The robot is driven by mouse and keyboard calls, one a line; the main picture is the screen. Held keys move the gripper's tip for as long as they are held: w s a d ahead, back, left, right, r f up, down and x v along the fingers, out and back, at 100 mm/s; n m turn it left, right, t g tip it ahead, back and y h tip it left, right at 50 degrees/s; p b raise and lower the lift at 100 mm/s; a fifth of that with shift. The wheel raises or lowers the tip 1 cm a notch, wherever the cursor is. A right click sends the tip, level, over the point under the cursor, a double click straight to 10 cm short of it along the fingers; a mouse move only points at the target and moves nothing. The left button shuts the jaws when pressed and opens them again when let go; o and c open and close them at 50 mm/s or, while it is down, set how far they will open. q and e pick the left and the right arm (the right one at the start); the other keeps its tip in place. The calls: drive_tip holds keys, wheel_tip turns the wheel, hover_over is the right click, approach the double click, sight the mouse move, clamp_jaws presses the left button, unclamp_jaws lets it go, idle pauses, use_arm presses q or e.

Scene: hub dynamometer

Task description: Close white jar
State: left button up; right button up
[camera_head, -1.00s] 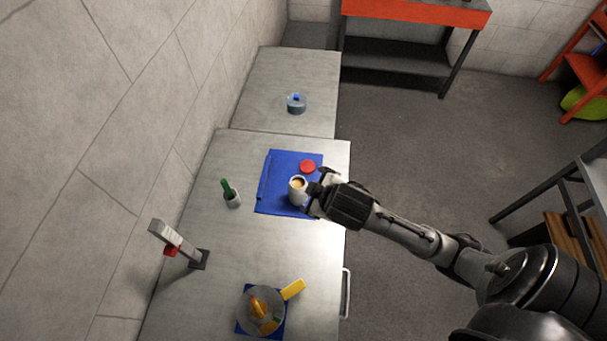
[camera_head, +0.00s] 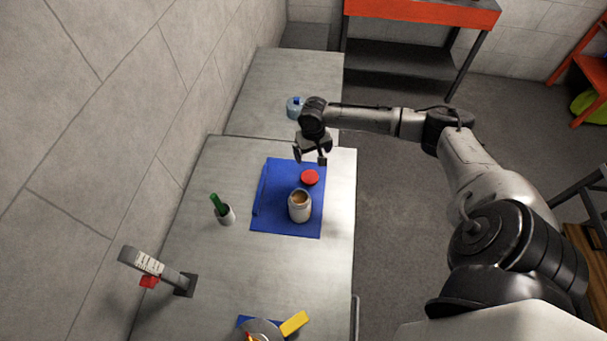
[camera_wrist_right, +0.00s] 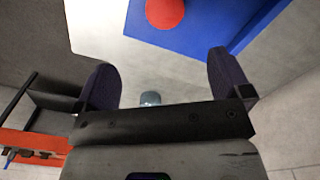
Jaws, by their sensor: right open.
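The white jar (camera_head: 299,206) stands upright and uncovered on the blue mat (camera_head: 262,223), with brownish contents showing in its mouth. A round red lid (camera_head: 310,177) lies flat on the mat just behind the jar. My right gripper (camera_head: 311,160) is open and empty, above the table by the far edge of the mat, behind the lid. In the right wrist view the two dark fingers (camera_wrist_right: 165,80) are spread apart. The red lid (camera_wrist_right: 165,12) shows there at the top edge, beyond the fingers. The jar is outside that view. My left gripper is not seen.
A grey lever device with a red part (camera_head: 160,270) is at the front left. A blue-topped container (camera_head: 295,108) stands behind my right gripper.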

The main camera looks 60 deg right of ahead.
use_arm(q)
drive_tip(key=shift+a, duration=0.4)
use_arm(e)
drive_tip(key=shift+a+m, duration=0.15)
drive_tip(key=shift+m, duration=0.75)
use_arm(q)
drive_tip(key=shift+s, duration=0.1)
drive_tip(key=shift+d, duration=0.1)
use_arm(e)
drive_tip(key=shift+f, duration=0.1)
hover_over(311, 177)
wheel_tip(311, 177, down, 8)
drive_tip(key=shift+r+b, duration=0.1)
drive_tip(key=shift+b, duration=0.35)
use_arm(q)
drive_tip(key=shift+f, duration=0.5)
use_arm(e)
drive_tip(key=shift+f, duration=0.4)
